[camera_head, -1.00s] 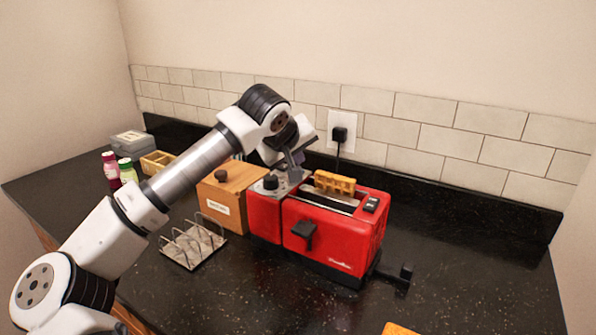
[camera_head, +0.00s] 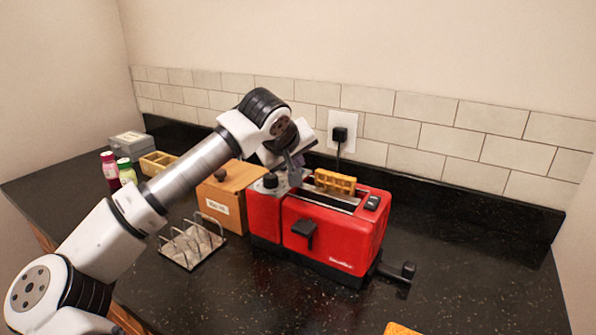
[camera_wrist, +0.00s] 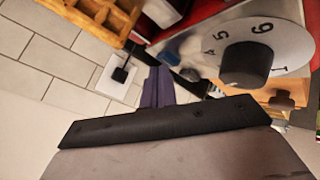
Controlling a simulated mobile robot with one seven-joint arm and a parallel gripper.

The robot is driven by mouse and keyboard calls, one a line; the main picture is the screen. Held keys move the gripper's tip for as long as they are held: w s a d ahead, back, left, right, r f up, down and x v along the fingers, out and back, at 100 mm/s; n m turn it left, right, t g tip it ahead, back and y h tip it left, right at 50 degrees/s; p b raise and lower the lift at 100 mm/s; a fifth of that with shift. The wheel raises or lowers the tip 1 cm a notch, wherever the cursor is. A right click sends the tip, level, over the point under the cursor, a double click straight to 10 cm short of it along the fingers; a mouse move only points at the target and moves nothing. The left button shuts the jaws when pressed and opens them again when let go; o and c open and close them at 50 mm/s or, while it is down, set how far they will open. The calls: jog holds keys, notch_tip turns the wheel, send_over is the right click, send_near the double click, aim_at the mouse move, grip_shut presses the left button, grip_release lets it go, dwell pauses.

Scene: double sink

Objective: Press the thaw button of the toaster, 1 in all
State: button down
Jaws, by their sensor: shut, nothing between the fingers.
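The red toaster (camera_head: 335,232) stands on the dark counter. A waffle (camera_head: 335,181) sticks up from its slot. Its control panel on the left end has a black dial (camera_head: 270,181); in the wrist view the numbered dial (camera_wrist: 248,62) is large at the upper right. A blue button (camera_wrist: 170,59) shows beside it, with another small dark button (camera_wrist: 190,74) close by. I cannot read which one is thaw. My gripper (camera_head: 296,172) is shut and empty, pointing down at the panel's back part. In the wrist view its fingertips (camera_wrist: 159,75) are close to the buttons; contact cannot be told.
A wooden box (camera_head: 225,197) stands left of the toaster, with a wire toast rack (camera_head: 190,246) in front. A plug sits in the wall socket (camera_head: 341,130) behind. Bottles (camera_head: 110,172) and a grey box (camera_head: 130,143) are at far left. The right counter is mostly clear.

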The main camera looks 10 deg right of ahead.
jog(key=shift+f, duration=0.3)
dwell(0.5)
jog(key=shift+r+p, duration=0.3)
jog(key=shift+r, duration=0.55)
notch_tip(320, 180, up, 5)
jog(key=p, duration=0.3)
dwell(0.6)
